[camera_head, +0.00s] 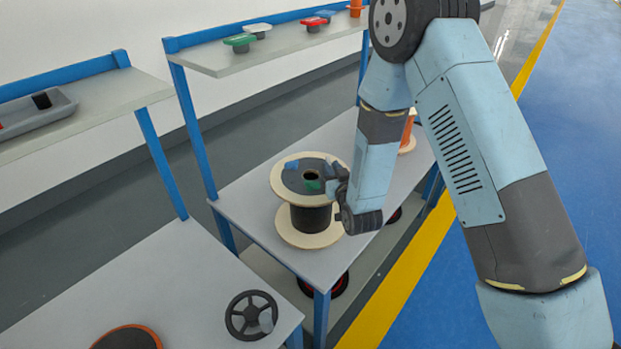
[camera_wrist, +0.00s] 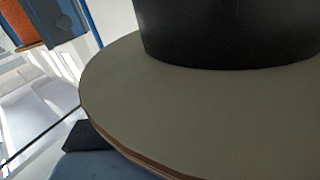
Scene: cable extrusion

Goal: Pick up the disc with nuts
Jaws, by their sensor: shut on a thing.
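A dark disc (camera_head: 303,170) with a centre hole and small blue and green patches is at the top of a spool (camera_head: 308,217) with pale wooden flanges and a black winding. I cannot make out separate nuts on it. My gripper (camera_head: 338,184) comes in from the right and is shut at the disc's right edge, by the upper flange. The exact contact is too small to see. In the wrist view a pale flange (camera_wrist: 180,110) and the black winding (camera_wrist: 220,35) fill most of the picture, and the disc is not clearly visible.
The spool stands on a grey table (camera_head: 265,195). A black spoked wheel (camera_head: 233,321) and an orange-rimmed reel (camera_head: 128,338) lie on the nearer table. An orange spool (camera_head: 407,135) stands behind my arm. A shelf (camera_head: 235,62) with small green, white and red parts runs above the back.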

